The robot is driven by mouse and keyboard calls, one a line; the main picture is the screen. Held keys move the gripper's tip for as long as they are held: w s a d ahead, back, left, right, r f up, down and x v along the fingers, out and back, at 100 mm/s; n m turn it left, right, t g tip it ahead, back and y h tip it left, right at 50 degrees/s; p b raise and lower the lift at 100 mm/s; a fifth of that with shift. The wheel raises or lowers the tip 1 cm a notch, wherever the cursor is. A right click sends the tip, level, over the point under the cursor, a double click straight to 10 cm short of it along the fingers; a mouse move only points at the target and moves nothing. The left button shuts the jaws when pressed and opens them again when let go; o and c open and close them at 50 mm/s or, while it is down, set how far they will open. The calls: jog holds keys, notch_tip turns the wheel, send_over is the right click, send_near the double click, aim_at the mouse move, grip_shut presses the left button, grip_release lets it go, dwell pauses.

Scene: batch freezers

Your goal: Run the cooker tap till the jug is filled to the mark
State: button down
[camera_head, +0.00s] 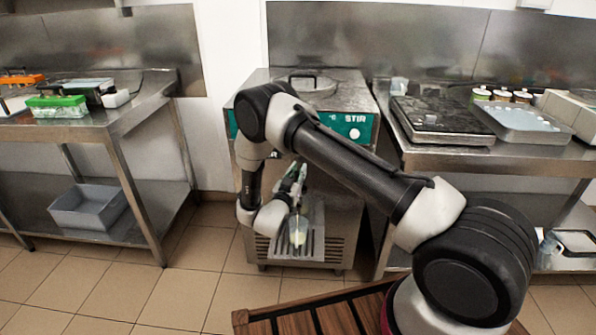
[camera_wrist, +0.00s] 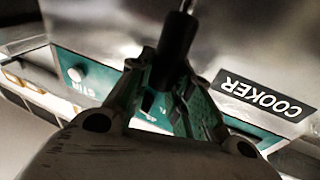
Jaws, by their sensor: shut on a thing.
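The cooker (camera_head: 345,98) is the steel machine in the middle, with a green front panel and a round lid on top. My gripper (camera_head: 293,180) is at its front, below the panel. In the wrist view my gripper (camera_wrist: 167,85) is shut on the black tap handle (camera_wrist: 178,38), close to the COOKER label (camera_wrist: 262,98). A small clear jug (camera_head: 299,232) stands on the slatted drip shelf below my gripper and holds something pale yellow. I cannot make out its mark or level. My arm and gripper hide the tap in the head view.
A steel table (camera_head: 120,122) stands at the left, with green and orange-topped tubs above and a grey bin (camera_head: 88,207) below. A steel bench (camera_head: 440,158) at the right holds a dark scale (camera_head: 440,118), a tray and small pots. A slatted wooden surface is in front.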

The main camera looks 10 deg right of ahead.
jog(key=shift+s+a+f+m+t+h, duration=0.1)
jog(key=shift+s+a+m+t+h, duration=0.1)
jog(key=shift+s+t, duration=0.2)
jog(key=shift+s+a+f+m+t+h, duration=0.1)
jog(key=shift+s+t+h, duration=0.1)
jog(key=shift+s+t, duration=0.15)
jog(key=c, duration=1.3)
grip_release()
jog(key=shift+o, duration=0.2)
jog(key=v, duration=1.2)
jog(key=shift+r, duration=0.1)
